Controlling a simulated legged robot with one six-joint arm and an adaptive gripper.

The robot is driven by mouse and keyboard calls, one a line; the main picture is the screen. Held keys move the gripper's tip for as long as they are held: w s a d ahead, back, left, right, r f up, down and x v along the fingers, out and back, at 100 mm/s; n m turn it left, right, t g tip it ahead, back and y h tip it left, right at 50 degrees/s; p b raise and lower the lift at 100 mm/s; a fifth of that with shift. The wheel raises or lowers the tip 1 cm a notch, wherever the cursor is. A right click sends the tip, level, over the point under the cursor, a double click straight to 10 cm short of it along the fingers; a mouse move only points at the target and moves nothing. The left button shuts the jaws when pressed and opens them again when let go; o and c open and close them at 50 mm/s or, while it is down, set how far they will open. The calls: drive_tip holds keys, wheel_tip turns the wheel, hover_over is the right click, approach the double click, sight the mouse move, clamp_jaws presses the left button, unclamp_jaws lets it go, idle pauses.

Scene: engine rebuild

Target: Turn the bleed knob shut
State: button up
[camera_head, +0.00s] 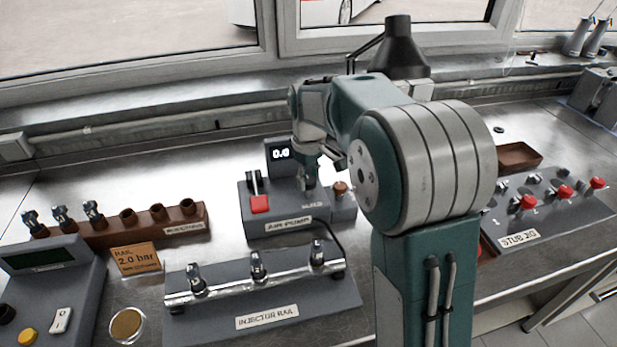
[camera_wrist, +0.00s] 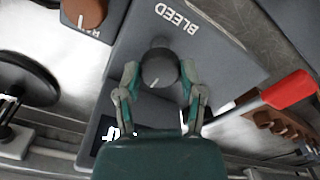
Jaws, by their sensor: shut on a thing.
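The bleed knob (camera_wrist: 160,66) is a dark round knob with a white pointer mark, on a grey panel of the air pump (camera_head: 285,224). The word BLEED is printed beside it. In the wrist view the pointer mark is on the side towards my gripper, slanting to the lower left. My gripper (camera_wrist: 160,78) has one finger on each side of the knob and is shut on it. In the head view my gripper (camera_head: 308,180) is over the air pump and hides the knob. The pump display (camera_head: 281,154) reads 0.0.
The pump's red lever (camera_head: 260,204) is left of my gripper; a brown knob (camera_head: 341,188) is to its right. The injector rail (camera_head: 265,275) is in front, a brown rack (camera_head: 150,228) at left, and a block with red knobs (camera_head: 540,205) at right.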

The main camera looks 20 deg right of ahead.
sight(307, 179)
idle(0.4)
drive_tip(key=o, duration=1.2)
drive_tip(key=shift+w+f, duration=0.1)
drive_tip(key=shift+c, duration=0.2)
drive_tip(key=shift+a, duration=0.1)
wheel_tip(307, 179, up, 12)
